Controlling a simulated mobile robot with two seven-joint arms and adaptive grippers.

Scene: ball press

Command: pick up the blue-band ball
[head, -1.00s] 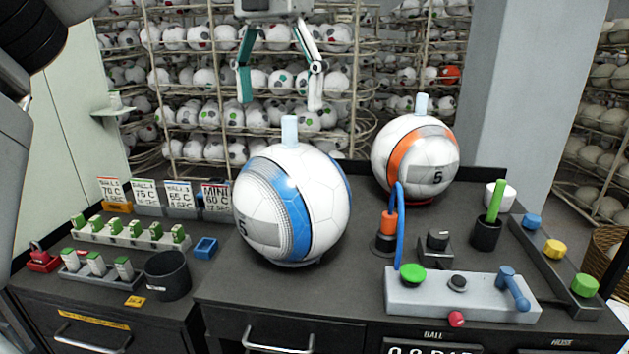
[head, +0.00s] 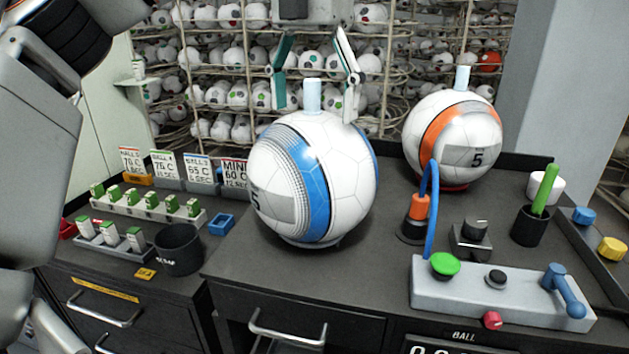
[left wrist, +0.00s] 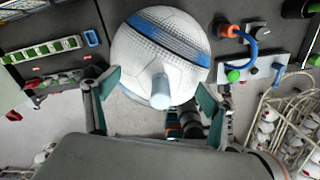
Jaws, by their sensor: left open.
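The blue-band ball (head: 345,175) is white with a blue stripe and a grey "5" patch, and it sits on the dark counter. A pale blue cylindrical stem (head: 312,96) stands up from its top. My left gripper (head: 315,108) is open above the ball, its two fingers on either side of the stem and apart from it. In the left wrist view the ball (left wrist: 140,55) lies beyond the open fingers (left wrist: 158,90), with the stem between them.
An orange-band ball (head: 425,140) stands at the back right. A grey control box (head: 400,285) with a green button and blue lever is front right, beside a blue hose (head: 432,200). A black cup (head: 180,250) and card holders are left.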

